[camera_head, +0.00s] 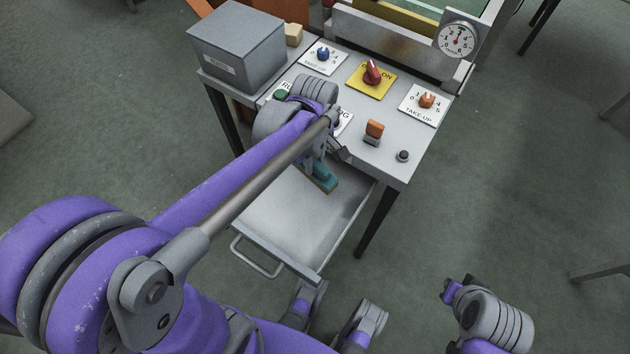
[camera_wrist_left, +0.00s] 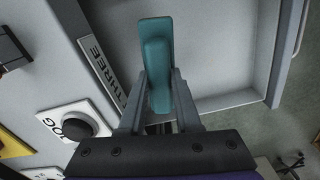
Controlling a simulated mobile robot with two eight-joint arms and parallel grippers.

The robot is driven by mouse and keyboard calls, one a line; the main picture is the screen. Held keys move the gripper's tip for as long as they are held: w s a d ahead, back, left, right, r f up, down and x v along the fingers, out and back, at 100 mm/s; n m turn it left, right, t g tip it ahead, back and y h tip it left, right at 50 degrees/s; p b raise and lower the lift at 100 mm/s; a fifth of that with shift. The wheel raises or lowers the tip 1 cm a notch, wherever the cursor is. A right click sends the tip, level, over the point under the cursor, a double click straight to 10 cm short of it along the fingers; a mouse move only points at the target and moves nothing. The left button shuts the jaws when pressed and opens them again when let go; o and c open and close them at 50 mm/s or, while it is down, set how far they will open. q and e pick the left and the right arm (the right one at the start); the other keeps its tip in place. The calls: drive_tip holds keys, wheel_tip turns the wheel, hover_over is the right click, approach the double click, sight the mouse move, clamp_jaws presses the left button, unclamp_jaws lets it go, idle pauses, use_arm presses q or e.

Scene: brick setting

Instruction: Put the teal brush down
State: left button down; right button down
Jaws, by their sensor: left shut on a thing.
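The teal brush (camera_head: 323,177) has a brown lower edge in the head view. It is over the far part of the open drawer (camera_head: 290,225); whether it touches the drawer floor I cannot tell. In the left wrist view, the teal brush (camera_wrist_left: 156,35) lies between the fingers of my left gripper (camera_wrist_left: 160,88), which is shut on its handle. My left gripper also shows in the head view (camera_head: 322,160), partly hidden by my arm. The end of my right arm (camera_head: 485,315) is at the lower right, its fingers not clearly visible.
The drawer's front handle (camera_head: 255,257) faces me. The drawer's near part is bare.

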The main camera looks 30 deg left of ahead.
use_arm(q)
wheel_tip(320, 180, down, 8)
drive_tip(key=shift+r+b, duration=0.2)
drive_tip(key=shift+b, duration=0.55)
drive_tip(key=shift+f, duration=0.1)
drive_tip(key=shift+f, duration=0.2)
drive_tip(key=c, duration=0.6)
unclamp_jaws()
drive_tip(key=shift+r, duration=0.1)
